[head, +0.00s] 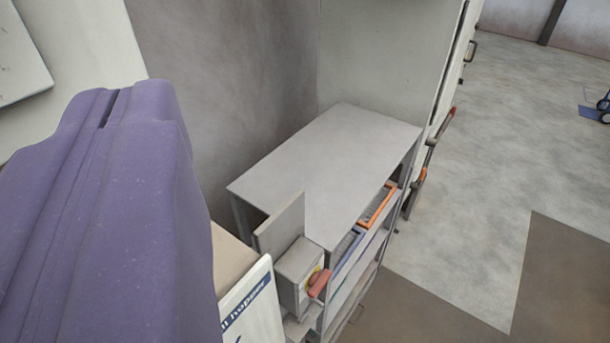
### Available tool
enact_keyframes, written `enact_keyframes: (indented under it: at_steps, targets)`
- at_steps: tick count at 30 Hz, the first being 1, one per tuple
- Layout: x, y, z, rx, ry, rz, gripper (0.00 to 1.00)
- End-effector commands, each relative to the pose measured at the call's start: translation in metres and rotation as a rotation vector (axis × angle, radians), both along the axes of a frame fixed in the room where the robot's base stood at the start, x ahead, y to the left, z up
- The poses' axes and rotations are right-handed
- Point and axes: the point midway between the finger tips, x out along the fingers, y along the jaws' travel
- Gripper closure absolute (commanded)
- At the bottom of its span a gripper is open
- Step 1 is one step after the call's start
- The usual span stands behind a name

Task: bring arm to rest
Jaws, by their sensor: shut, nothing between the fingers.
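My gripper (116,106) is the large purple body that fills the left side of the head view. A narrow dark slit runs down from its top edge, and it is shut with nothing held. It hides what lies behind it at the lower left. No object is seen touching it.
A grey bench (335,165) stands at the middle against the wall, with orange-edged (376,207) and blue-edged trays below its top. A grey box with a red handle (319,283) is at its near end. A white sign (250,310) stands beside my gripper. Open floor (510,150) lies right.

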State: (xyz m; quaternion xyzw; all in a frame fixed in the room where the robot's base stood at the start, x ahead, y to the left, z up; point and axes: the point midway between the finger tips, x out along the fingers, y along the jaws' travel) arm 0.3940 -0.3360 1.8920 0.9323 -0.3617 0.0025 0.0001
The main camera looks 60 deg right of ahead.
Motion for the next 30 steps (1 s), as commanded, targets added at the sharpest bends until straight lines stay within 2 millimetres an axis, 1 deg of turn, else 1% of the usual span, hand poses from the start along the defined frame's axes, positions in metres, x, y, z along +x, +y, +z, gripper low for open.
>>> enact_keyframes:
  at_steps: [5,8,11,12,14,15,16,17,18,20,21,24,25,27,30]
  targets:
    - [-0.003,0.001,-0.003,0.003,0.002,0.004,1.0]
    - [0.005,0.016,-0.021,0.008,0.008,0.036,1.0]
    - [0.022,0.052,-0.062,0.024,0.025,0.118,1.0]
    - [0.031,0.073,-0.084,0.032,0.037,0.163,1.0]
    - [0.042,0.109,-0.12,0.043,0.056,0.24,1.0]
    - [0.048,0.134,-0.144,0.051,0.072,0.294,1.0]
    - [0.051,0.153,-0.162,0.056,0.083,0.334,1.0]
    - [0.054,0.171,-0.179,0.062,0.096,0.374,1.0]
    - [0.056,0.195,-0.201,0.067,0.111,0.424,1.0]
    - [0.057,0.229,-0.232,0.074,0.135,0.498,1.0]
    - [0.056,0.25,-0.25,0.076,0.15,0.543,1.0]
    - [0.051,0.293,-0.287,0.081,0.182,0.637,1.0]
    - [0.05,0.302,-0.296,0.082,0.191,0.659,1.0]
    - [0.046,0.32,-0.31,0.082,0.205,0.699,1.0]
    - [0.042,0.334,-0.319,0.083,0.218,0.73,1.0]
